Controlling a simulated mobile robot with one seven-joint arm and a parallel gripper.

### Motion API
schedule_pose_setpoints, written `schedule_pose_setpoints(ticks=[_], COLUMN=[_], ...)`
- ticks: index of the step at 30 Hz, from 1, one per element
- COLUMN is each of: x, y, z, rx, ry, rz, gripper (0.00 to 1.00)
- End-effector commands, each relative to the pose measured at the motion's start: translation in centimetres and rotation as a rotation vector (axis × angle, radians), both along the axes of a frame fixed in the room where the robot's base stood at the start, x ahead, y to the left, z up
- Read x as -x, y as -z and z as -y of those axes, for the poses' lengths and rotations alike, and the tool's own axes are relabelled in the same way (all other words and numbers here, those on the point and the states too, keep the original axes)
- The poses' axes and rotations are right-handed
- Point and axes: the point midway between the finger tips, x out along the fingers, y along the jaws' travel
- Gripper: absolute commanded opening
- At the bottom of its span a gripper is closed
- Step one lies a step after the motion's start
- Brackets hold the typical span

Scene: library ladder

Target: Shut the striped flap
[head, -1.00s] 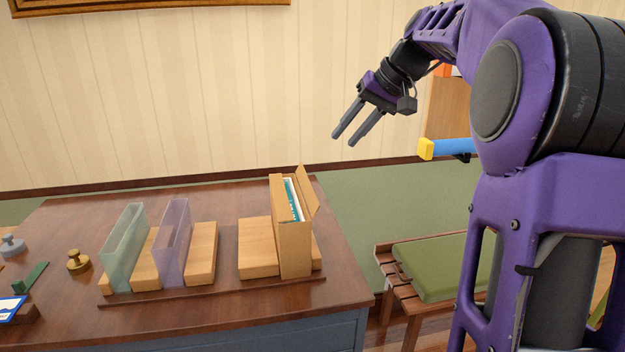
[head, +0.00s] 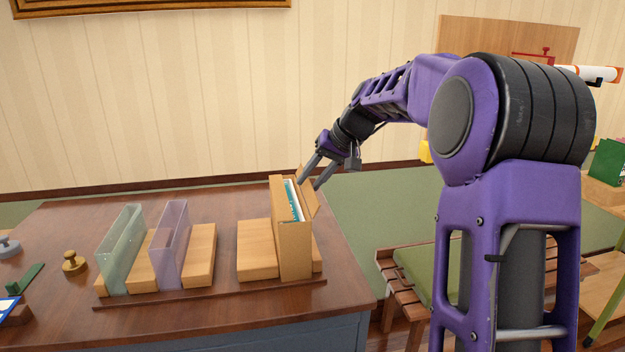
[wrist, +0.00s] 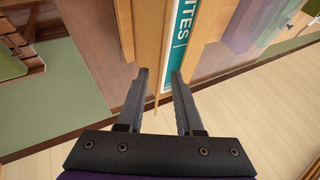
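An upright wood-coloured box file (head: 295,250) stands at the right end of the row on the desk, with a white and teal booklet (head: 293,198) inside. A wood-coloured flap (head: 311,198) stands out from its right side, and I cannot make out stripes on it. My gripper (head: 309,184) is open and empty, pointing down at the top of the box, its fingers close to the flap; contact is unclear. In the wrist view, the fingers (wrist: 160,75) are apart, with the box's edge and the teal booklet (wrist: 184,28), lettered "ITES", just beyond them.
Left of the box on the desk (head: 80,215) are wooden blocks (head: 257,248), a clear purple holder (head: 170,245) and a clear greenish holder (head: 122,250). A brass knob (head: 74,262) stands farther left. A slatted bench (head: 400,295) with a green cushion is right of the desk.

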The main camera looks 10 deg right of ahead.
Motion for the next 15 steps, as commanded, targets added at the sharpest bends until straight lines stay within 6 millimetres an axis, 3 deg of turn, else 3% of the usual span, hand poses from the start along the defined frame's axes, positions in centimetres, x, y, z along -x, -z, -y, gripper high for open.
schedule_pose_setpoints(ticks=[4, 10, 15], x=[0.00, 0.01, 0.02], y=[-0.01, -0.02, -0.03], z=[0.00, 0.02, 0.02], rx=[0.000, 0.000, 0.000], ry=[0.000, 0.000, 0.000], rz=[0.000, 0.000, 0.000], gripper=[0.35, 0.01, 0.00])
